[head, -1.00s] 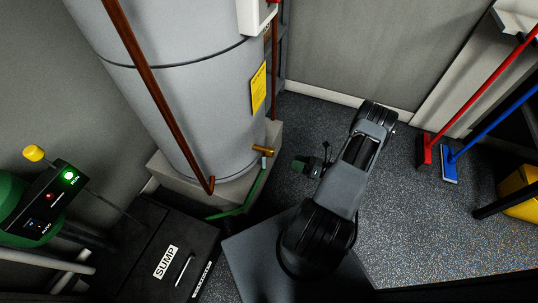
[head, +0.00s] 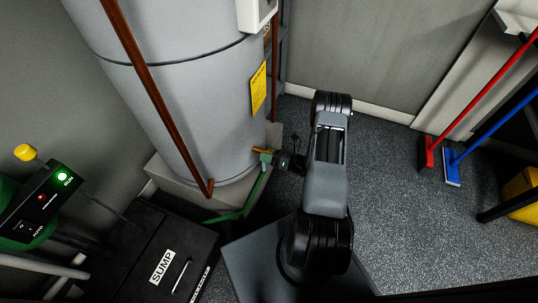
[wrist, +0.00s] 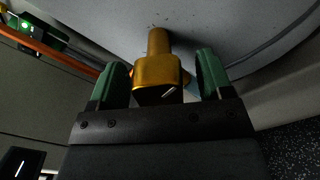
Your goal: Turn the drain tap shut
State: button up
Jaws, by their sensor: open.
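The brass drain tap (wrist: 158,70) sticks out from the lower side of the grey tank (head: 190,100). In the wrist view it lies between the two green fingers of my gripper (wrist: 163,78), with a gap showing on either side. A dark end with a pale mark faces the palm. In the head view the tap (head: 259,150) is partly covered by my gripper (head: 268,158), which reaches it from the right. My gripper is open. Whether a finger touches the tap cannot be told.
A green hose (head: 247,198) runs down from the tap area to the floor near the black sump lid (head: 150,245). A copper pipe (head: 155,95) runs down the tank front. A red broom (head: 480,85) and a blue broom (head: 495,120) lean at right.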

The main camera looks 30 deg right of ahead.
jog(key=shift+c, duration=0.2)
jog(key=c, duration=0.9)
jog(key=shift+n, duration=0.3)
jog(key=n+b, duration=0.1)
jog(key=n, duration=0.2)
jog(key=shift+d+f, duration=0.1)
jog(key=n+b, duration=0.1)
jog(key=n, duration=0.3)
jog(key=shift+w+n, duration=0.1)
jog(key=shift+n, duration=0.2)
jog(key=n+b, duration=0.1)
jog(key=n, duration=0.3)
jog(key=shift+d, duration=0.1)
jog(key=shift+w+n+b, duration=0.1)
jog(key=shift+n+b, duration=0.65)
jog(key=shift+n, duration=1.05)
